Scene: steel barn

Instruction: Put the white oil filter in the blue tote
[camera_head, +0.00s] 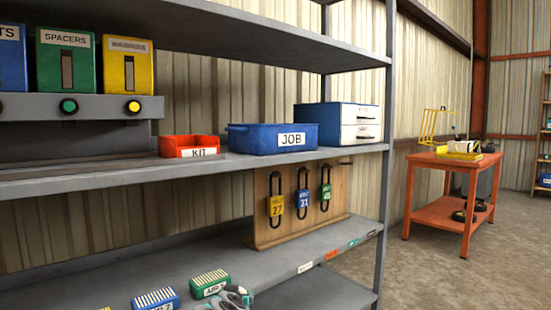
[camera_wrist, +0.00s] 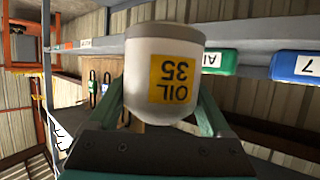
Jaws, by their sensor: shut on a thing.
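The white oil filter (camera_wrist: 140,85), with a yellow label reading OIL 35, fills the middle of the wrist view. My gripper (camera_wrist: 165,108) is shut on it, with a green finger at each side of its body. In the head view my gripper (camera_head: 236,297) shows only partly at the bottom edge, in front of the lower shelf, and I cannot make out the filter there. The blue tote (camera_head: 245,141), labelled JOB, stands on the middle shelf, above and behind my gripper. Its inside is mostly hidden by its front wall.
A red KIT bin (camera_head: 184,143) stands left of the tote, and a blue and white drawer box (camera_head: 355,113) right of it. Another shelf (camera_head: 250,40) hangs above. Green (camera_head: 209,282) and blue (camera_head: 155,300) blocks and a padlock board (camera_head: 268,222) occupy the lower shelf.

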